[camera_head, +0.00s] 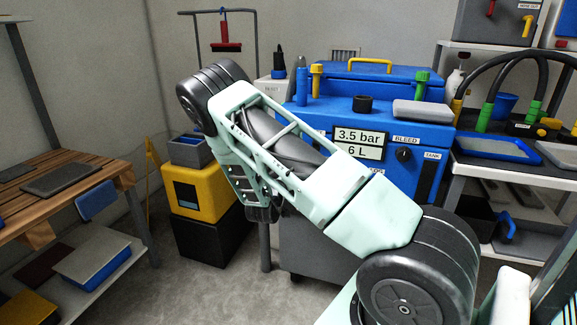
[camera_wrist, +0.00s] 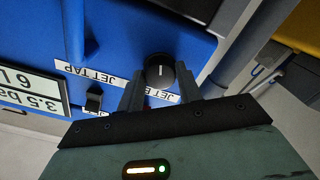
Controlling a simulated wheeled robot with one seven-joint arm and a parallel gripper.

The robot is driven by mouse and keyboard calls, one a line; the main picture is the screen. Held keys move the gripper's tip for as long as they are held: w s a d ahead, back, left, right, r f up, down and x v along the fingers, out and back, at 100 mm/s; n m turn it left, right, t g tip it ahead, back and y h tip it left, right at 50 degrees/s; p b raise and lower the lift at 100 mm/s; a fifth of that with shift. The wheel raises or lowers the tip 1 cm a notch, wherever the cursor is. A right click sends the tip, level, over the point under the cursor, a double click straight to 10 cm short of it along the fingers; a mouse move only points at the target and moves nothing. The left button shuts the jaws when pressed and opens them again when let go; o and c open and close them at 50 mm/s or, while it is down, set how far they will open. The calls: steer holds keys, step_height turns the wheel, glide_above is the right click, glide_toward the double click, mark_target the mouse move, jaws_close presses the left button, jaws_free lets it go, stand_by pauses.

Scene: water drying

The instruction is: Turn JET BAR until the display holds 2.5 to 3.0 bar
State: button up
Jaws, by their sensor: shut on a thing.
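The blue machine (camera_head: 432,175) has a display (camera_head: 358,143) reading "3.5 bar" and "6 L". Its lines also show upside down in the wrist view (camera_wrist: 35,88). In the wrist view a round black knob (camera_wrist: 160,71) with a white mark sits beside a partly covered label starting "JET B" (camera_wrist: 163,96). My gripper (camera_wrist: 158,80) is shut on this knob, one finger on either side. In the head view my arm hides the knob and the gripper.
A "JET TAP" label (camera_wrist: 90,74) and a small black switch (camera_wrist: 94,99) are close to my left finger. In the head view a black BLEED knob (camera_head: 404,154) is right of the display. A yellow box (camera_head: 197,190) stands left of the machine.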

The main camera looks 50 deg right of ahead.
steer(key=shift+n+p, duration=1)
steer(key=shift+n, duration=1)
steer(key=o, duration=1)
steer(key=shift+s+a, duration=0.1)
steer(key=shift+a, duration=0.05)
steer(key=p+v, duration=0.1)
steer(key=v, duration=1.6)
steer(key=shift+s+f, duration=0.1)
